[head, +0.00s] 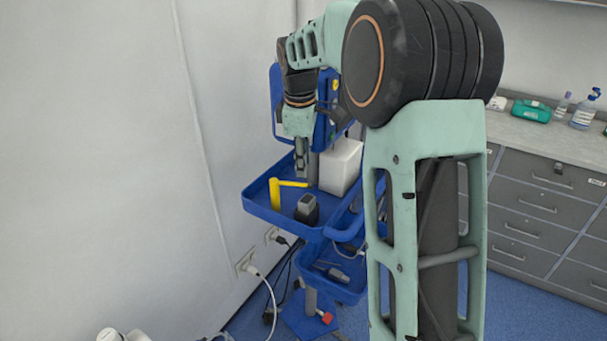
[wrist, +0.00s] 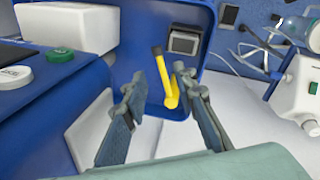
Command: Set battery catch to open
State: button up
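A yellow L-shaped piece (head: 276,191) stands on the blue tray of a cart, with a thin arm pointing right toward my gripper. It also shows in the wrist view (wrist: 157,66), ahead of and between the fingers. A dark grey box-like device (head: 306,209) sits in the tray beside it and shows in the wrist view (wrist: 184,42). No part is clearly recognisable as a battery catch, so I cannot tell its state. My gripper (head: 302,178) points down over the tray.
A white box (head: 341,167) stands in the blue tray (head: 262,208) right of my gripper. A lower blue tray (head: 338,288) holds small items. A wall is close on the left. A grey counter (head: 545,140) with bottles stands at the right.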

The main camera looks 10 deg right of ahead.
jog(key=r, duration=0.3)
jog(key=s+r, duration=0.1)
jog(key=r, duration=0.1)
jog(key=shift+a+r, duration=0.25)
jog(key=shift+r, duration=0.1)
